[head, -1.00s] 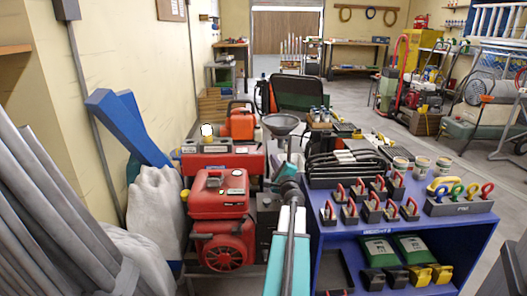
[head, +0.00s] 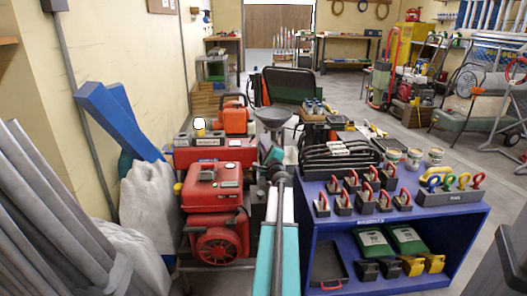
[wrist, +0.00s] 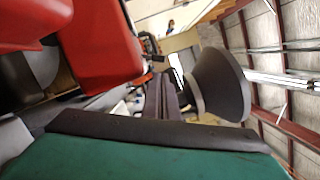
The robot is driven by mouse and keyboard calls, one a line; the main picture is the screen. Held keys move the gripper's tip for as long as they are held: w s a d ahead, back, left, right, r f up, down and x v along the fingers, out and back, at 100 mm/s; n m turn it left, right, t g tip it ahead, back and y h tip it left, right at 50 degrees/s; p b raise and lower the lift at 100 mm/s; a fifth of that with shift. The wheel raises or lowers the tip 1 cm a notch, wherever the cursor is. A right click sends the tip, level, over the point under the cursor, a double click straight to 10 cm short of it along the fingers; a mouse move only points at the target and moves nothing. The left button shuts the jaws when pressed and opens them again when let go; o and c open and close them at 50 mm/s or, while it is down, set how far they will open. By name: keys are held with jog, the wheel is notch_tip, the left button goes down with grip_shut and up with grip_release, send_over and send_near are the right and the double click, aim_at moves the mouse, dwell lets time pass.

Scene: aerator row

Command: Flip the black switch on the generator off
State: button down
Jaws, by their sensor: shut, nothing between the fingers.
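The red generator (head: 213,210) stands left of centre in the head view, with a round recoil cover low on its front. Red bodywork, probably its tank, also fills the upper left of the wrist view (wrist: 100,45). I cannot make out the black switch in either view. My teal and white arm rises just right of the generator. My gripper (wrist: 162,98) shows in the wrist view as two dark fingers close together, shut and empty. In the head view its tips are hard to tell, near the arm's dark far end. I cannot tell whether it touches anything.
A grey funnel (head: 271,118) stands beyond my arm and shows close in the wrist view (wrist: 218,85). A blue shelf unit (head: 345,222) with tools is close on the right. A pale sack (head: 150,205) and blue beams (head: 120,120) are left. The aisle floor (head: 400,130) is open farther back.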

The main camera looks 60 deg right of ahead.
aim_at(252, 139)
jog(key=shift+b+x, duration=0.3)
jog(key=shift+x, duration=2)
jog(key=shift+s, duration=0.1)
